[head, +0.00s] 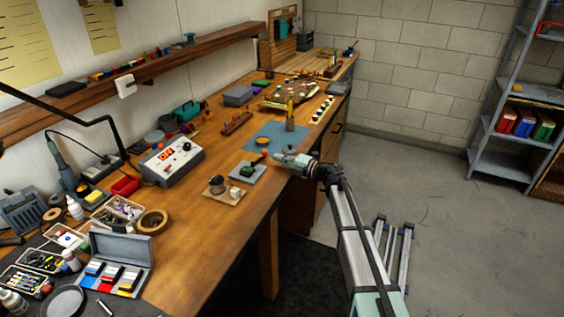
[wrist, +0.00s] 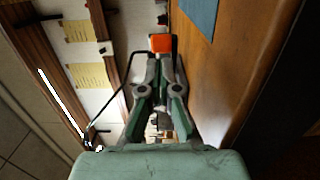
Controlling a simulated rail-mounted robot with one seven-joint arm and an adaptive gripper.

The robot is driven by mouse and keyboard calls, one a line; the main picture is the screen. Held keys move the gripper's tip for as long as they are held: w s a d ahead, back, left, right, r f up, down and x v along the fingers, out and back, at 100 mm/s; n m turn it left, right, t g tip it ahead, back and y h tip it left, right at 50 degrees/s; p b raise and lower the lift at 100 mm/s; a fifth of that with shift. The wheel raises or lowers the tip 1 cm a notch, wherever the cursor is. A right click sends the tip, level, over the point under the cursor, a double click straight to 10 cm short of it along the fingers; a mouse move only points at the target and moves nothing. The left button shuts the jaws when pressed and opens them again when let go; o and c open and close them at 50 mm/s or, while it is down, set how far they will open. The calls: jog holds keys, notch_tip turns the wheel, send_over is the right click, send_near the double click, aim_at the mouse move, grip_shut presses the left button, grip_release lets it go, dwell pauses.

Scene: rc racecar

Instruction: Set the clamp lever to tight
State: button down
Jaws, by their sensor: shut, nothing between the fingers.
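A small grey plate (head: 247,173) with a dark part on it sits near the front edge of the wooden workbench, in the head view. An orange knob (head: 264,153) shows just above the plate's right side; I take it for the end of the clamp lever. My gripper (head: 279,158) is shut and empty, just right of the knob. In the wrist view the orange knob (wrist: 160,43) shows at the fingertips of my gripper (wrist: 161,58). I cannot tell whether they touch. The lever's arm and any tight marking are too small or hidden.
A wooden board with small parts (head: 224,191) lies just left and in front of the plate. A blue mat (head: 275,136) with a small dish and a holder lies behind. A grey control box (head: 172,161) stands left.

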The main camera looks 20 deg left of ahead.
jog(key=shift+d, duration=0.1)
dwell(0.5)
jog(key=v, duration=0.2)
jog(key=w+v, duration=0.1)
jog(key=v, duration=0.1)
jog(key=shift+d, duration=0.2)
jog(key=w+d+b, duration=0.2)
jog(key=w+d, duration=0.4)
jog(key=d, duration=0.1)
jog(key=shift+w+b, duration=0.2)
jog(key=shift+b, duration=0.15)
